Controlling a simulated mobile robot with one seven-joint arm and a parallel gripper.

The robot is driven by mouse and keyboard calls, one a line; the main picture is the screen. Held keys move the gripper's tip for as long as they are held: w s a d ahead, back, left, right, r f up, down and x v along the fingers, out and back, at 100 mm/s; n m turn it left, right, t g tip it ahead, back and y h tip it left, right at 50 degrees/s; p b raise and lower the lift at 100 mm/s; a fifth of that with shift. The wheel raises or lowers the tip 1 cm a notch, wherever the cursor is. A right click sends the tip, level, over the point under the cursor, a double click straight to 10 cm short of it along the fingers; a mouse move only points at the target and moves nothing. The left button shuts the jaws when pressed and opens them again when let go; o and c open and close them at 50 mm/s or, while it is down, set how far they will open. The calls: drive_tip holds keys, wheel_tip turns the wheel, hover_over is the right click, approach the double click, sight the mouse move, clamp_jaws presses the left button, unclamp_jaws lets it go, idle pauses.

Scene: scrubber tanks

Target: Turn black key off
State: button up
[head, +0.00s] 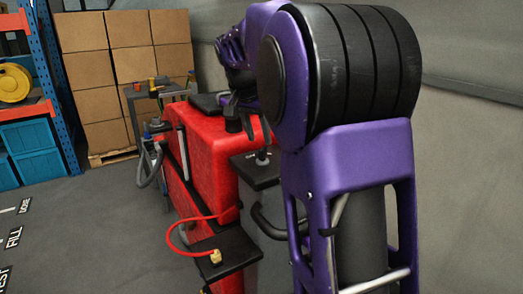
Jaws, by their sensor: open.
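My gripper (238,112) is at the end of my purple arm, above the top of the red scrubber tank (207,152). Its dark fingers point down, apart, with nothing seen between them higher up. A black knob-like part (233,123) stands on the red top right by the fingertips; I cannot tell whether it is touched. A dark panel (257,171) at the right side of the tank carries a small upright stub (262,156). I cannot tell for sure which part is the black key, or how it is turned.
A black shelf (232,250) with a brass fitting (215,257) and a red hose (178,228) juts out in front. Cardboard boxes (121,60), a rack with blue bins (33,150) and a yellow reel (14,83) stand behind. The floor at left is clear.

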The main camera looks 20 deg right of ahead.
sight(262, 148)
drive_tip(key=shift+x, duration=2.35)
clamp_jaws()
